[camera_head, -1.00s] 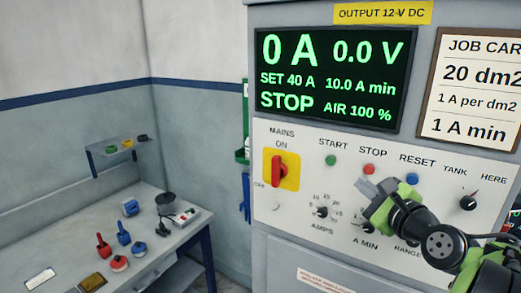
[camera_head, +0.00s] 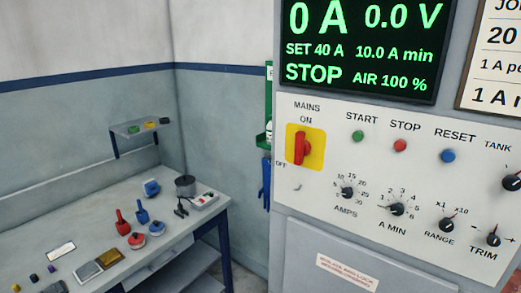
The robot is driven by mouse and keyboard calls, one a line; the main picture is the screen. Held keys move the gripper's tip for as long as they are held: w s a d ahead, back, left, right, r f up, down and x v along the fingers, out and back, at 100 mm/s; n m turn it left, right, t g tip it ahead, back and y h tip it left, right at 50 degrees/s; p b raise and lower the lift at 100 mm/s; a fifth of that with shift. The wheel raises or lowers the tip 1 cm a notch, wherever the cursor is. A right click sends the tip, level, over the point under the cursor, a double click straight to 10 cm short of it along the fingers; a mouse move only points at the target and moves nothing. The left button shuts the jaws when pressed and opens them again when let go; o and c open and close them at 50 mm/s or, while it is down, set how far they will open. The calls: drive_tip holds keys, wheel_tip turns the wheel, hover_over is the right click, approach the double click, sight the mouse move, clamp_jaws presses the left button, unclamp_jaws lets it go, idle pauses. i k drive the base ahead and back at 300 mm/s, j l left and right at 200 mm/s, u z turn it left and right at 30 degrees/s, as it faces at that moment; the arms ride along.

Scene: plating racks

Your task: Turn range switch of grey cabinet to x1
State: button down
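The grey cabinet (camera_head: 258,272) fills the right side of the head view. Its range switch (camera_head: 446,224) is a small black knob low on the light panel, right of the A MIN knob (camera_head: 397,209). The marks x1 and x10 stand above it, x1 at upper left and x10 at upper right. A pale and red pointer line on the knob leans up and to the right, towards x10. My gripper is out of view now, and nothing covers the range switch.
The red mains handle (camera_head: 302,148), AMPS knob (camera_head: 347,193), TRIM knob (camera_head: 493,240) and START (camera_head: 358,136), STOP (camera_head: 400,145) and RESET (camera_head: 448,156) buttons share the panel. A bench (camera_head: 85,213) with tools and small parts stands at left.

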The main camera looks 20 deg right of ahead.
sight(445, 226)
drive_tip(key=z, duration=1.75)
drive_tip(key=j+u, duration=0.55)
drive_tip(key=u, duration=0.6)
drive_tip(key=i+j+z, duration=0.1)
drive_tip(key=j, duration=0.15)
